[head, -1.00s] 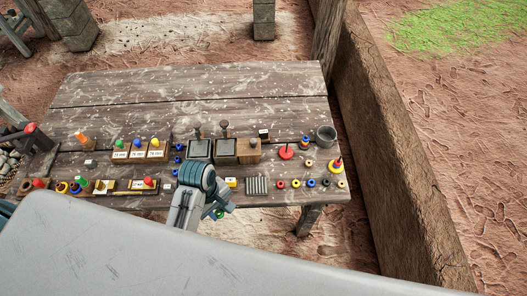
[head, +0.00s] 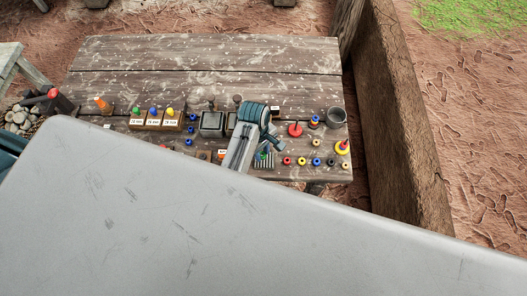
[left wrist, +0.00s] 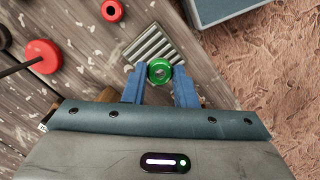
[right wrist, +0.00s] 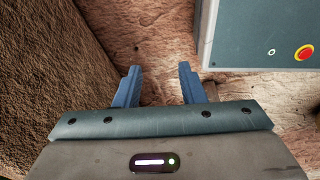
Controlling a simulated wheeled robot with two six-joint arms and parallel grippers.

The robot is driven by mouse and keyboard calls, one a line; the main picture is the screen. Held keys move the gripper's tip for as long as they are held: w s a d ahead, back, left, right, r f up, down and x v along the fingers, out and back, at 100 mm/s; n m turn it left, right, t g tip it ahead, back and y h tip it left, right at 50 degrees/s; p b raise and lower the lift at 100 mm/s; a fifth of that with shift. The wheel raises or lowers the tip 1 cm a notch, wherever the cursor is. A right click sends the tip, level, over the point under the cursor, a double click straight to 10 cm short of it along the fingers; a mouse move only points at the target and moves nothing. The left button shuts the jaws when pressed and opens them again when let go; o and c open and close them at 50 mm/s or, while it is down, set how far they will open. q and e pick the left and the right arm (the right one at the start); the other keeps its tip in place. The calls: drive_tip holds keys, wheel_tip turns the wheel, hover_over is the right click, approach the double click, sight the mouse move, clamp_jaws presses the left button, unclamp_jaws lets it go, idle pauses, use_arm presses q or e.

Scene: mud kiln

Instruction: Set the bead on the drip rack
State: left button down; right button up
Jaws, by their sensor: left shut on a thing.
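A green bead (left wrist: 159,71) with a dark hole is held between the blue fingertips of my left gripper (left wrist: 159,80). The drip rack (left wrist: 148,46) is a pale, ridged grey plate on the table, just beyond the bead in the left wrist view. The bead overlaps the rack's near edge there; I cannot tell its height above it. In the head view my left gripper (head: 266,148) is over the drip rack (head: 264,162), partly covering it. My right gripper (right wrist: 160,88) is open and empty, away from the table over bare ground.
Several loose beads lie right of the rack, including a red one (head: 287,161). The far half of the table (head: 200,65) is clear.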

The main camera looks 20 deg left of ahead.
use_arm(q)
drive_tip(key=shift+w+d, duration=0.25)
drive_tip(key=shift+w, duration=0.15)
wheel_tip(320, 180, down, 2)
drive_tip(key=shift+s+f+p, duration=0.1)
drive_tip(key=shift+f+p, duration=0.15)
drive_tip(key=shift+p, duration=0.55)
drive_tip(key=shift+f, duration=0.55)
use_arm(e)
drive_tip(key=shift+s+a+r, duration=0.25)
drive_tip(key=shift+s+r, duration=0.5)
drive_tip(key=shift+r, duration=0.15)
drive_tip(key=shift+d, duration=0.1)
use_arm(q)
drive_tip(key=c, duration=1.2)
unclamp_jaws()
drive_tip(key=shift+f, duration=0.1)
use_arm(e)
drive_tip(key=shift+w+d, duration=0.15)
drive_tip(key=shift+d, duration=0.1)
use_arm(q)
drive_tip(key=shift+o, duration=0.2)
